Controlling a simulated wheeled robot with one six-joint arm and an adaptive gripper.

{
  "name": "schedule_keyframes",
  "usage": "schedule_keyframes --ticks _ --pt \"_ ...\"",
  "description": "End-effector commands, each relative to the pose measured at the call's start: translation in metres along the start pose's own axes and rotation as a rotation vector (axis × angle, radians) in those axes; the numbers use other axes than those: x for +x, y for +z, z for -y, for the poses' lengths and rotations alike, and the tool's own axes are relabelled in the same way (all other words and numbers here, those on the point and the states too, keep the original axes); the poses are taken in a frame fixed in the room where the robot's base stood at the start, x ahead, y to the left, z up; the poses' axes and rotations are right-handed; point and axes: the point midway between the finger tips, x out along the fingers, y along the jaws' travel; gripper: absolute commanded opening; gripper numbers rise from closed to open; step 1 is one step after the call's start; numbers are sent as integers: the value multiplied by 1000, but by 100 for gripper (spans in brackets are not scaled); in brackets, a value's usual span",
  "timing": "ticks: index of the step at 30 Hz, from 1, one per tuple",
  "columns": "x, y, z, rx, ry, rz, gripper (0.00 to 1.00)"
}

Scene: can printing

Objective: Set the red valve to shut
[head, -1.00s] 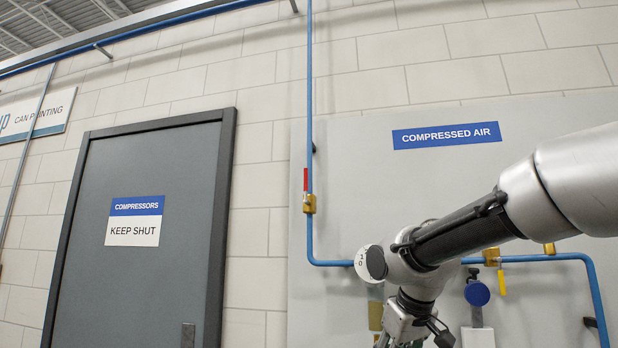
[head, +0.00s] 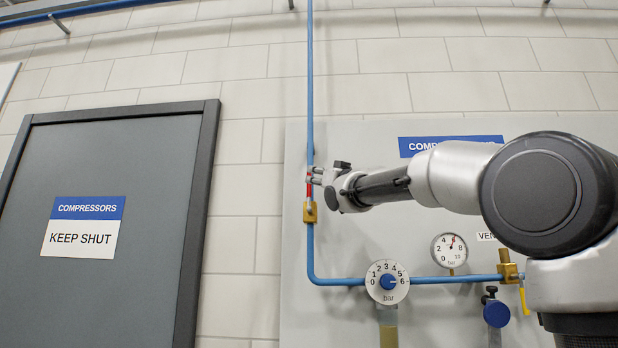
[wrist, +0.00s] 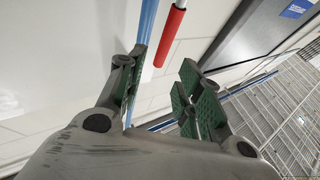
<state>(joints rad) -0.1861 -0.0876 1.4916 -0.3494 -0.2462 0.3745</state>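The red valve has a brass body (head: 310,212) on the vertical blue pipe and a red lever handle (head: 309,189) pointing up along the pipe. My gripper (head: 312,175) is at the handle's upper part, reaching in from the right, and its fingers partly hide the handle. In the wrist view, my gripper (wrist: 165,65) is open with its two green-padded fingers apart. The red handle (wrist: 173,28) shows in the gap between them, with its end near the fingertips and the blue pipe (wrist: 148,20) beside the left finger. I see no clear contact with the handle.
A regulator dial (head: 387,281), a round gauge (head: 449,250) and a yellow-handled valve (head: 523,299) sit along the horizontal pipe below. A grey door (head: 120,230) marked "KEEP SHUT" is at left. Bare wall lies between door and panel.

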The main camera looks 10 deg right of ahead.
Motion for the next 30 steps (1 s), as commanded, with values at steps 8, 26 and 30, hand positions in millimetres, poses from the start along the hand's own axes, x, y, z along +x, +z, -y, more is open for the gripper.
schedule_keyframes --ticks 8,26,30 --pt "47 3 0 0 1 4 35" --pt "68 2 0 0 2 5 15" --pt "68 2 0 0 2 4 0"
